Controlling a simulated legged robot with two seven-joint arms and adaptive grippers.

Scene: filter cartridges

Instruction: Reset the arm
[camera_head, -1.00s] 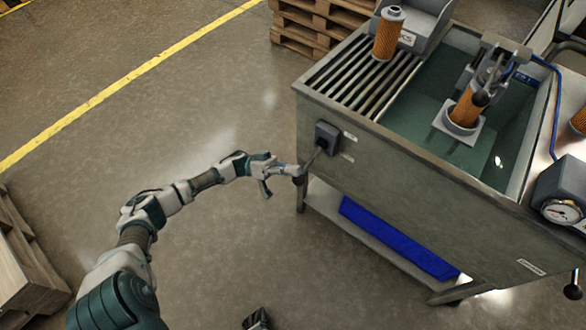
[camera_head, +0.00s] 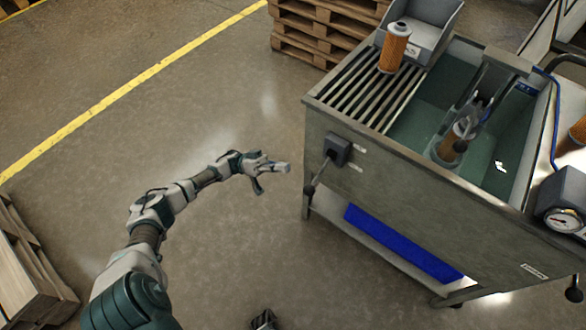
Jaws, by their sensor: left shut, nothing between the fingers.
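My left gripper (camera_head: 272,174) is shut and empty in the open space left of the wash tank (camera_head: 420,178). One orange filter cartridge (camera_head: 393,50) stands upright on the slatted rack at the tank's far left. Another cartridge (camera_head: 453,142) sits low inside the tank on a holder under a metal frame, partly hidden.
A pressure gauge (camera_head: 563,219) stands at the right, near another cartridge (camera_head: 578,131) at the picture's edge. Wooden pallets (camera_head: 316,33) are stacked behind the tank, with more wood (camera_head: 28,262) at lower left. A blue bin (camera_head: 402,243) lies on the lower shelf. The floor around my left arm is clear.

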